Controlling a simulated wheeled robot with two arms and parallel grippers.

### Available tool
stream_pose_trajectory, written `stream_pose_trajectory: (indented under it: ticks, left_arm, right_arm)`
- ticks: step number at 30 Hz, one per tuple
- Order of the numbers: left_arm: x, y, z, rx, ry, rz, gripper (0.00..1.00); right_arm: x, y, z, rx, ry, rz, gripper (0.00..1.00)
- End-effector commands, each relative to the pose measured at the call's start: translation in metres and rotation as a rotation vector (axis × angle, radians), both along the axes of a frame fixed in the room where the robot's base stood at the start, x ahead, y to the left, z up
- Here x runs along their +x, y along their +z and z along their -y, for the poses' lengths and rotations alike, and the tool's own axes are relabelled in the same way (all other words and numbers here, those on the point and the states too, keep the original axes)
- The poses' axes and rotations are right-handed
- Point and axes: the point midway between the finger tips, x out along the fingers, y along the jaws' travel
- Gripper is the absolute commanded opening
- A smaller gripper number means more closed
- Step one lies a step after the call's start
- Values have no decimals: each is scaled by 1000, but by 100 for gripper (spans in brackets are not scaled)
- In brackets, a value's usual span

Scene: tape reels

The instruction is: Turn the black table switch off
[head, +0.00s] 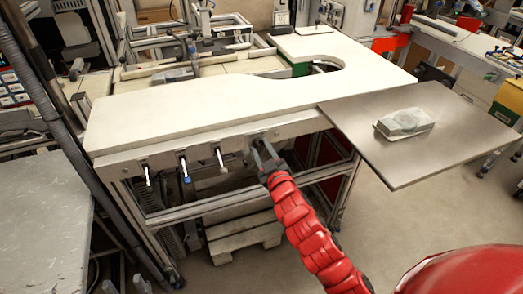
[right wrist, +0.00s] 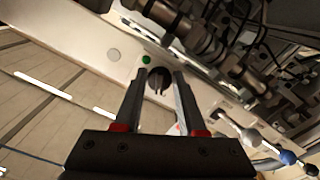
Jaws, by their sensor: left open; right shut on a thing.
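The black table switch (right wrist: 158,82) is a round dark knob with a raised ridge, set in the pale front panel under the white table. In the right wrist view it sits between the fingertips of my right gripper (right wrist: 160,76), which is shut on it. The ridge runs roughly in line with the fingers. In the head view my right gripper (head: 264,152) reaches up to the panel from below, and the switch is mostly hidden there. My left gripper is in neither view.
A green button (right wrist: 146,59) sits beside the switch. Levers with black, blue (head: 186,178) and white (head: 221,165) handles hang along the panel. The white tabletop (head: 200,108) is bare. A grey side plate (head: 380,165) at right carries a pale block (head: 405,123).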

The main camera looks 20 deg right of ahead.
Motion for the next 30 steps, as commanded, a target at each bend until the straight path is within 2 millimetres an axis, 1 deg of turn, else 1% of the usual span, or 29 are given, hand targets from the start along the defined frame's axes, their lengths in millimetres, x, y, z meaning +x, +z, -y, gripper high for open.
stream_pose_trajectory:
  ticks: [3,10,26,27,29,30]
  left_arm:
    - [0,0,0,0,0,0,50]
    - [0,-1,0,0,0,0,50]
    - [0,-1,0,0,0,0,50]
    - [0,-1,0,0,0,0,50]
    - [0,-1,0,0,0,0,50]
    - [0,-1,0,0,0,0,50]
  right_arm:
    - [0,0,0,-60,1,2,0]
    - [0,0,1,-131,0,3,0]
    - [0,0,1,-151,0,4,0]
    - [0,0,1,-151,0,4,45]
    - [0,0,1,-151,0,4,56]
    - [0,0,1,-151,0,4,63]
